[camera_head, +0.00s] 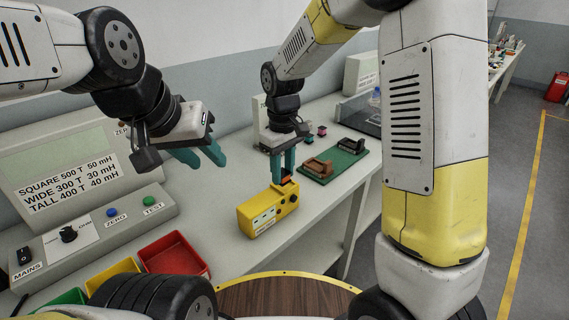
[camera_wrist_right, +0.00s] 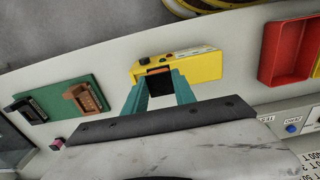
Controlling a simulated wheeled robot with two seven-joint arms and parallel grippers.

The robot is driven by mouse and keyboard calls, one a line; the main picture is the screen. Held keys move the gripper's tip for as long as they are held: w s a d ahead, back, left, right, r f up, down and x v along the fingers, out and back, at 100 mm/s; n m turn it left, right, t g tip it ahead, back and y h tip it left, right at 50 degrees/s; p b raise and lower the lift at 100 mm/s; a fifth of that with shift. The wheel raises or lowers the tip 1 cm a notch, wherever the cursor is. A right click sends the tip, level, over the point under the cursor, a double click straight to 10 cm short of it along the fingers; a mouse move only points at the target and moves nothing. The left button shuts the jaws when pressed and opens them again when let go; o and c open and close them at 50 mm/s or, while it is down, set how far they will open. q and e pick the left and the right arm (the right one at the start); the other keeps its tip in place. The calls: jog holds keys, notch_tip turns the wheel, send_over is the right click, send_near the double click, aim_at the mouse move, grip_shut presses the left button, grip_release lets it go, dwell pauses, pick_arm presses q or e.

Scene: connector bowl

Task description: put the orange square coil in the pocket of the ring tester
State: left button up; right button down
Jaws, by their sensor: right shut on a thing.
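The orange square coil (camera_head: 287,180) is between the teal fingertips of my right gripper (camera_head: 284,168), which is shut on it. It is low over the end of the yellow ring tester (camera_head: 262,213), at its dark pocket. In the right wrist view, an orange strip of the coil (camera_wrist_right: 159,71) shows between the fingers, close against the yellow tester (camera_wrist_right: 205,66). The fingers hide much of it, so I cannot tell how deep it sits. My left gripper (camera_head: 203,155) is open and empty above the bench at the left.
A green board (camera_head: 336,162) with a brown block (camera_head: 318,168) and a black block (camera_head: 353,147) lies right of the tester. A red tray (camera_head: 174,256), a yellow tray (camera_head: 112,275) and a grey meter console (camera_head: 90,225) stand left. Bare bench lies between tester and console.

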aim_at(284, 174)
jog(key=w, duration=0.3)
jog(key=shift+w+d+f, duration=0.2)
jog(key=shift+w, duration=0.15)
jog(key=shift+w+f, duration=0.15)
jog(key=shift+f, duration=1.6)
jog(key=shift+f, duration=0.1)
jog(key=c, duration=1)
grip_release()
